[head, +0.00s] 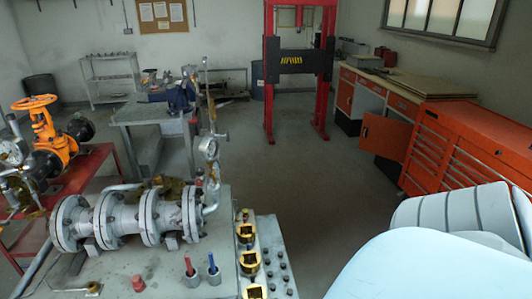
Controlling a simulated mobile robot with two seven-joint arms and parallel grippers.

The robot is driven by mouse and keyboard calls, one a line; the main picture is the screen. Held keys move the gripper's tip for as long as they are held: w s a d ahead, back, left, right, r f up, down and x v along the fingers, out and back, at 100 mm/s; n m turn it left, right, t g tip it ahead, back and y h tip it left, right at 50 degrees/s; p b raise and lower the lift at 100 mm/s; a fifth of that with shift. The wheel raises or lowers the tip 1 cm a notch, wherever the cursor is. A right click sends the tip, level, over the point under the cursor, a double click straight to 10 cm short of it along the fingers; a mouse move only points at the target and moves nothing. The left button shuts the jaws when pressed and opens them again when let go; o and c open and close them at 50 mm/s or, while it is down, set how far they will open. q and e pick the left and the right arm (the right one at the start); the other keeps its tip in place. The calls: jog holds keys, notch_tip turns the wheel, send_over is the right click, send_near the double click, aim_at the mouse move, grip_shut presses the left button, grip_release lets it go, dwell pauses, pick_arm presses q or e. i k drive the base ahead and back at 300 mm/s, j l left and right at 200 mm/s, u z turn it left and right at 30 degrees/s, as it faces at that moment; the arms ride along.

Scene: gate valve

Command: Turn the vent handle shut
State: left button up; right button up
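A grey flanged pipe body (130,215) lies on a bench at the lower left. A small brass fitting (93,287) with a thin lever sits at the bench's front left. A red-handled part (188,265) and a blue-handled part (212,263) stand upright on the bench, and a small red knob (138,284) is left of them. An upright pipe with a gauge (209,147) rises at the body's right end. I cannot tell which part is the vent handle. Neither of my grippers is in view.
An orange valve with a handwheel (35,115) stands on a red table at the left. Yellow-and-black parts (249,262) line the bench's right side. Red tool cabinets (455,145) stand at the right. The floor (310,190) between is clear. Pale rounded shapes cover the lower right corner.

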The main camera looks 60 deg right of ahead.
aim_at(227, 135)
jog(key=z, duration=1.4)
jog(key=i+l+u, duration=0.1)
jog(key=l, duration=0.3)
jog(key=i+l+u, duration=0.1)
jog(key=l, duration=0.3)
jog(key=l+u, duration=0.15)
jog(key=l, duration=0.25)
jog(key=i, duration=0.05)
